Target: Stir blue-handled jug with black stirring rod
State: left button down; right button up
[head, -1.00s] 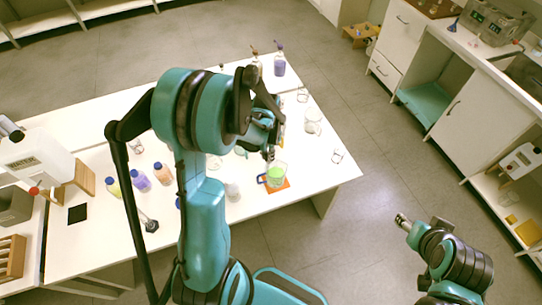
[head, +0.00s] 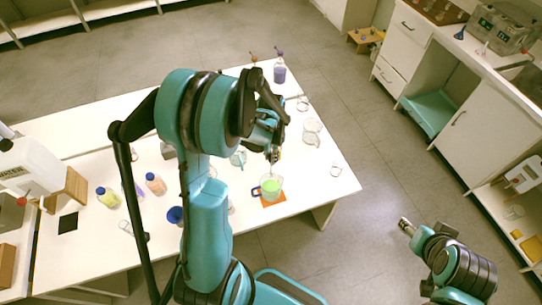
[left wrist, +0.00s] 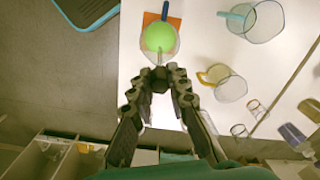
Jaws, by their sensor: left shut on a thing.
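The blue-handled jug (head: 271,186) holds green liquid and stands upright on an orange mat (head: 281,199) near the table's front right corner. In the left wrist view the jug (left wrist: 160,38) lies just beyond my fingertips, its blue handle pointing up the picture. My left gripper (head: 273,155) is above and just behind the jug in the head view. In the left wrist view its fingers (left wrist: 160,80) close together on a thin dark thing, taken as the black stirring rod. Most of the rod is hidden, so I cannot tell whether it touches the liquid. My right gripper (head: 406,226) hangs off the table over the floor.
A teal-handled jug (left wrist: 255,20) and a yellow-handled jug (left wrist: 228,88) stand beside the blue-handled one. Clear glassware (head: 312,131) stands farther back. Bottles, including a yellow one (head: 108,198), stand at the left. The table's right front corner is clear.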

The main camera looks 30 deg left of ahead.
pick_arm(q)
jog(key=shift+f+b, duration=6.65)
jog(key=shift+f, duration=0.65)
